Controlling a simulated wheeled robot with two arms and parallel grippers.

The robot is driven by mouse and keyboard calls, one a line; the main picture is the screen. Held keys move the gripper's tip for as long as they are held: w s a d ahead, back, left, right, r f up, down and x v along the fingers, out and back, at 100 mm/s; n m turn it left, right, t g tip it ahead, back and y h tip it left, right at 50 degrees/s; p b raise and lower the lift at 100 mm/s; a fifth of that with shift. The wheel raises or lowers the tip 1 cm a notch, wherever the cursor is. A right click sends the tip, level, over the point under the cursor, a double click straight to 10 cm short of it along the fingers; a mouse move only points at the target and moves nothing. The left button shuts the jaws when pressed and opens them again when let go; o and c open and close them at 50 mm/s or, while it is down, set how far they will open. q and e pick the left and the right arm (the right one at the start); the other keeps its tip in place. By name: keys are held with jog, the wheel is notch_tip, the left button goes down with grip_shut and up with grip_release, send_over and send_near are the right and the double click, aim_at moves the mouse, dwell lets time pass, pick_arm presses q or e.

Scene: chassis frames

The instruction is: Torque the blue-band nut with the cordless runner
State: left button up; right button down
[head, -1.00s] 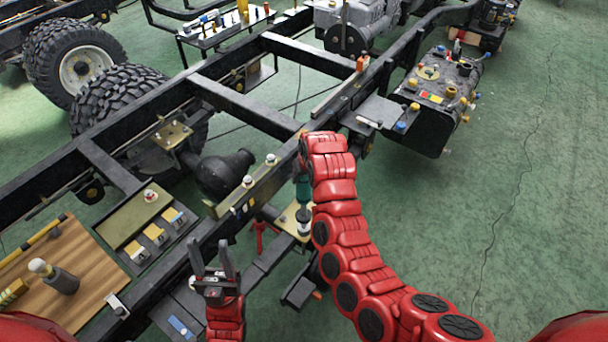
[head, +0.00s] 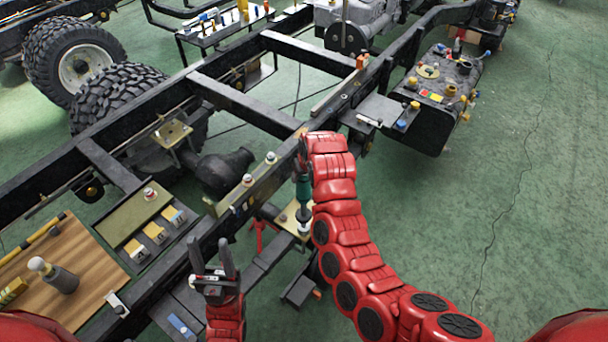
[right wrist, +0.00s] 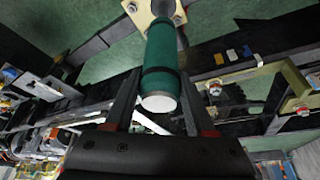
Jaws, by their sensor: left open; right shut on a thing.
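The cordless runner (head: 303,188) is a teal cylinder with a dark lower part, held upright beside the frame rail. My right gripper (right wrist: 158,76) is shut around its body in the right wrist view, where the runner's pale round end faces the camera. The runner's far end is over a tan plate (head: 289,212) with bolts, also in the right wrist view (right wrist: 144,14). Whether it touches a nut there is hidden. No blue band on a nut can be made out. My left gripper (head: 215,258) is open and empty at the bottom, left of the runner.
The black chassis rail (head: 232,228) crosses diagonally beside the runner. A bracket with two studs (head: 259,180) sits on it. The green floor at right is open.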

jog(key=shift+f, duration=0.45)
dwell(0.6)
jog(key=shift+s+f+b, duration=0.2)
jog(key=shift+b, duration=0.2)
dwell(1.7)
jog(key=shift+r, duration=0.1)
jog(key=shift+w+r+p, duration=0.15)
jog(key=shift+r+p, duration=0.1)
jog(key=shift+r, duration=0.5)
jog(key=shift+w+r+p, duration=0.1)
jog(key=shift+r+p, duration=0.1)
jog(key=shift+r, duration=0.65)
jog(key=shift+r+p, duration=0.55)
jog(key=shift+r, duration=1.9)
